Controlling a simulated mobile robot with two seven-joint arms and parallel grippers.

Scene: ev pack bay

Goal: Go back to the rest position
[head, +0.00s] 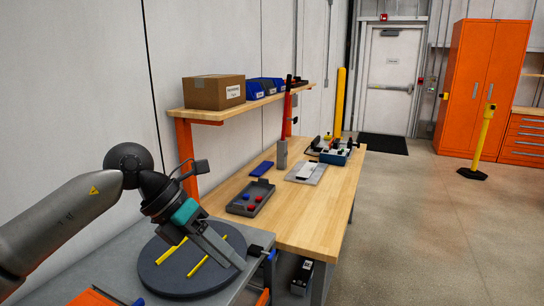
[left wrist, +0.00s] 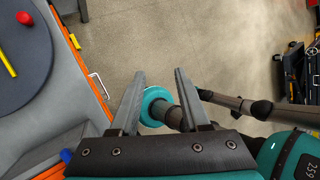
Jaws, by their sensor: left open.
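My left gripper (head: 238,262) hangs over the right front part of a dark round plate (head: 163,283) in the head view. Its jaws point down and to the right. In the left wrist view the two fingers of my left gripper (left wrist: 158,74) stand apart with nothing between them; floor shows beyond. My right gripper is in neither view.
The round plate rests on a grey bench and bears yellow strips (head: 172,251). A red piece (left wrist: 24,18) shows on it in the left wrist view. A wooden bench (head: 325,205) with a dark tray (head: 240,207) stands beyond. Open floor (head: 430,230) lies right.

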